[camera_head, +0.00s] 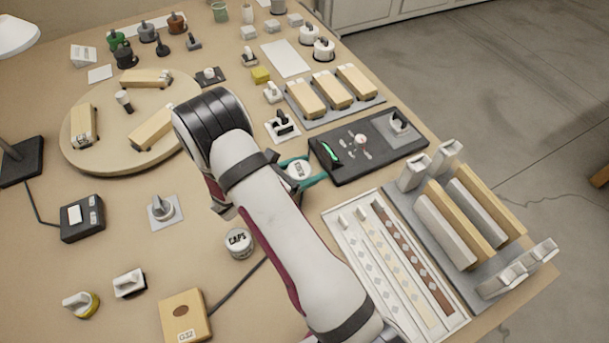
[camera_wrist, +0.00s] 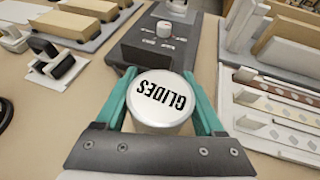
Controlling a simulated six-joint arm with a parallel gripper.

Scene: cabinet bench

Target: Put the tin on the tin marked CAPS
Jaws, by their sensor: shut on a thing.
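A white round tin marked GLIDES (camera_wrist: 161,98) is held between the teal fingers of my gripper (camera_wrist: 160,115) in the wrist view. In the head view the same held tin (camera_head: 299,170) shows beside my arm, just left of the dark control panel. My gripper (camera_head: 300,172) is shut on it there. The white tin marked CAPS (camera_head: 239,242) stands on the bench, left of my forearm and nearer the front than the held tin. Its lettered lid is bare. The CAPS tin does not show in the wrist view. I cannot tell how high the held tin is.
The dark control panel (camera_head: 368,145) with a knob and a green-lit switch lies right of my gripper. A white compartment tray (camera_head: 400,262) is right of my forearm. A grey dial (camera_head: 162,208) and a tan box marked G32 (camera_head: 184,315) stand around the CAPS tin. A cable passes beside it.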

